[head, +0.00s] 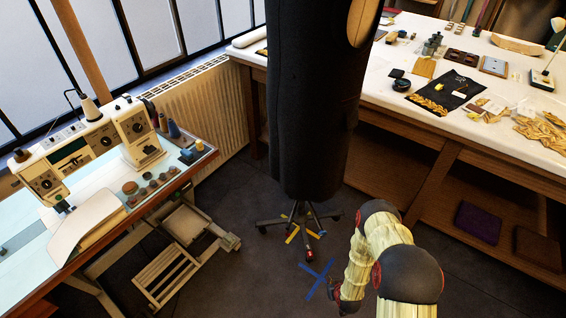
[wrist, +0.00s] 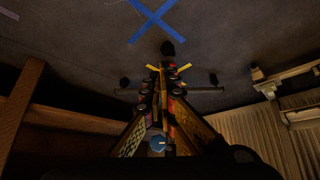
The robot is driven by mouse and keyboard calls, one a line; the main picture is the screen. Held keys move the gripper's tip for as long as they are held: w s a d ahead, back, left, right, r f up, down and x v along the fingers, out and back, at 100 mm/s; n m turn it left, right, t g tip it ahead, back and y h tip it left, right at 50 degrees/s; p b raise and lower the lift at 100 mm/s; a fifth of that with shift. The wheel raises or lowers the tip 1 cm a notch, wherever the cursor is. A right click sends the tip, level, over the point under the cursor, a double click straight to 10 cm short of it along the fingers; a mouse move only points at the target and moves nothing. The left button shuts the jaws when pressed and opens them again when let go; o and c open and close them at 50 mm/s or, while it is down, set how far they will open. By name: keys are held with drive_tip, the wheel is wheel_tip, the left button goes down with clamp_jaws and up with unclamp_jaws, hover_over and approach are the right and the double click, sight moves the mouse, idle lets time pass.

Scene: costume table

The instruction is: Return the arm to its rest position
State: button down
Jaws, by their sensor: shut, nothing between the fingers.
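My arm (head: 385,232) shows in the head view at the lower right, bent, with pale ribbed sleeves and dark joint caps. My gripper (wrist: 161,82) is shut and empty in the wrist view, its two fingers close together. In the head view only a small dark part of my gripper (head: 334,290) shows beside the arm, low over the floor near the blue tape cross. The rest is hidden by the arm.
A black dress form (head: 312,110) stands on a wheeled base (head: 305,222) close to the arm. A sewing table (head: 178,178) is at left, a white-topped costume table (head: 395,62) at right. A blue tape cross (head: 318,280) marks the floor; it also shows in the wrist view (wrist: 155,18).

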drive_tip(key=w+d+r, duration=0.1)
drive_tip(key=w+r, duration=0.7)
drive_tip(key=r, duration=0.2)
drive_tip(key=w+r+h+p, duration=0.1)
drive_tip(key=w+r, duration=0.2)
drive_tip(key=r, duration=1.5)
drive_tip(key=w+r+p, duration=0.1)
drive_tip(key=w+r, duration=0.1)
drive_tip(key=r, duration=1.6)
drive_tip(key=s+a+r+m+p, duration=0.1)
drive_tip(key=s+r, duration=0.5)
drive_tip(key=r, duration=0.5)
drive_tip(key=s+r, duration=0.6)
drive_tip(key=r, duration=0.4)
drive_tip(key=s+a+r, duration=0.1)
drive_tip(key=s+r, duration=0.4)
drive_tip(key=s, duration=0.5)
drive_tip(key=s+a+r+g+p, duration=0.1)
drive_tip(key=s+r, duration=0.4)
drive_tip(key=s, duration=0.6)
drive_tip(key=shift+s+a+m, duration=0.15)
drive_tip(key=shift+s+m, duration=0.1)
drive_tip(key=shift+m, duration=0.15)
